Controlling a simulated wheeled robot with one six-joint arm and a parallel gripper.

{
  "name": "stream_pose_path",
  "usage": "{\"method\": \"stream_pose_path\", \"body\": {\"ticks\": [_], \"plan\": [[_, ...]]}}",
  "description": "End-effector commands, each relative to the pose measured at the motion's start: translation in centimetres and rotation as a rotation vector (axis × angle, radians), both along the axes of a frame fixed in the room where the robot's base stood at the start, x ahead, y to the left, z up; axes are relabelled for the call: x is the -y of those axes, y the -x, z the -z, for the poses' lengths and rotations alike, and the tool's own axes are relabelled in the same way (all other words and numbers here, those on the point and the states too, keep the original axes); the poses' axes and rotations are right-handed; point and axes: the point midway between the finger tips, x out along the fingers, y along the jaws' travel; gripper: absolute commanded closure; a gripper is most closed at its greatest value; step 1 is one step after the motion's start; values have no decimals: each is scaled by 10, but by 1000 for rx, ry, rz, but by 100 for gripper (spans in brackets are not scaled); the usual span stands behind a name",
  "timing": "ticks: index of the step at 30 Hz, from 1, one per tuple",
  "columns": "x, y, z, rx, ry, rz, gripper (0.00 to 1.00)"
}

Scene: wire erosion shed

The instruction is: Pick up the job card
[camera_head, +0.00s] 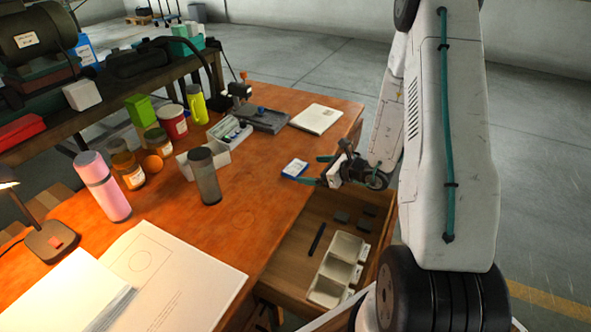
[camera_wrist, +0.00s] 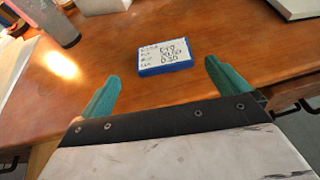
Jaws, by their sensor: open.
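The job card (camera_head: 295,168) is a small white card with dark handwriting and a blue edge, lying flat on the wooden table near its right edge. In the wrist view the job card (camera_wrist: 165,56) lies just beyond the fingertips, roughly centred between them. My gripper (camera_head: 318,170) is open at the table's right edge, its teal fingers pointing left towards the card. In the wrist view my gripper (camera_wrist: 162,68) shows both teal fingers spread wide with nothing between them. The card appears apart from both fingers.
The wooden table (camera_head: 255,225) is bare around the card. A grey cylinder (camera_head: 204,178) stands to its left and a pale book (camera_head: 316,119) lies behind it. Below the table edge, an open drawer (camera_head: 297,232) holds a white divided tray (camera_head: 338,268).

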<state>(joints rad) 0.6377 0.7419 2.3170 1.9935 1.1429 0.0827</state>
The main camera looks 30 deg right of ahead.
Motion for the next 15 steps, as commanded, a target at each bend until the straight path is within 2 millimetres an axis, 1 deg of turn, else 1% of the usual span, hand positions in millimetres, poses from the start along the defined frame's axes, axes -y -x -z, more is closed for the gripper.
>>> {"method": "stream_pose_path", "body": {"ticks": [5,12,15], "plan": [[-6,-14,6,0,1,-4,0],[-18,-44,20,-1,1,-7,0],[-21,-50,23,-1,0,-3,0]]}}
